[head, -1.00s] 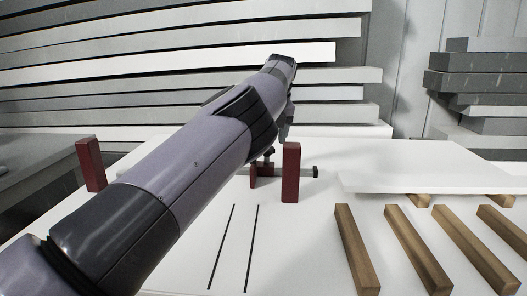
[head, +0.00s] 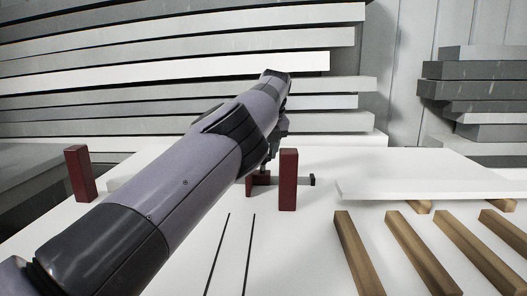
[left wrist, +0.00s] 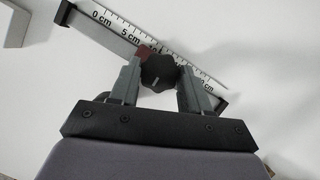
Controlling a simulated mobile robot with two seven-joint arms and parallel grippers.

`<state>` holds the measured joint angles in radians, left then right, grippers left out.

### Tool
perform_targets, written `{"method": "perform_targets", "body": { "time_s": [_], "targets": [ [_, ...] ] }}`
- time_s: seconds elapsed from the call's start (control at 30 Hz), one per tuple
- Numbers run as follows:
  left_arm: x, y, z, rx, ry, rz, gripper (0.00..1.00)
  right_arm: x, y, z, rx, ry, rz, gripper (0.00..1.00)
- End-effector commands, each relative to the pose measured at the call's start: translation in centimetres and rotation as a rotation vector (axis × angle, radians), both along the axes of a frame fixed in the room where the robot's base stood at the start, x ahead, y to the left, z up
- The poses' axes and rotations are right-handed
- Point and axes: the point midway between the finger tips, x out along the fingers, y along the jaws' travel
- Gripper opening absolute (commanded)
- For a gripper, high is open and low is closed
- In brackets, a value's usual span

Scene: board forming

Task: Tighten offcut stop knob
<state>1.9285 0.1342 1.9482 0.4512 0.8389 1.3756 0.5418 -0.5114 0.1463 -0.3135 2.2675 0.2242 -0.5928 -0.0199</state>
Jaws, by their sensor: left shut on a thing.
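The black lobed offcut stop knob (left wrist: 158,72) sits between the two fingers of my left gripper (left wrist: 160,80) in the left wrist view. The gripper is shut on it. Under the knob is the dark red stop block (left wrist: 144,52), on a dark bar beside a scale marked in cm (left wrist: 130,33). In the head view the red stop (head: 257,183) stands behind a red post, and my left gripper (head: 271,158) reaches down to it from above. The knob is hidden there by the gripper and arm. My right gripper is in neither view.
A dark red post (head: 288,180) stands close in front of the stop, another (head: 79,174) at the left. Wooden strips (head: 358,250) lie at the right, near a raised white board (head: 420,182). Two dark slots (head: 217,255) run along the white table. Stacked boards stand behind.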

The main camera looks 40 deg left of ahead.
Motion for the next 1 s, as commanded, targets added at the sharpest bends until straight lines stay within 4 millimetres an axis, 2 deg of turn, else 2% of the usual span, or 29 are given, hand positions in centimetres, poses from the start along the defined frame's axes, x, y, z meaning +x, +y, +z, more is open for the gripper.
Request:
{"method": "perform_targets", "body": {
  "time_s": [0.37, 1.0],
  "targets": [
    [-0.1, 0.1, -0.1, 0.001, -0.001, -0.111, 0.16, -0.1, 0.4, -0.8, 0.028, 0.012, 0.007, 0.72],
    [-0.3, 0.4, 0.1, -0.001, -0.003, -0.684, 0.16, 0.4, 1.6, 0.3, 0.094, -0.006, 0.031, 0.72]
  ]
}}
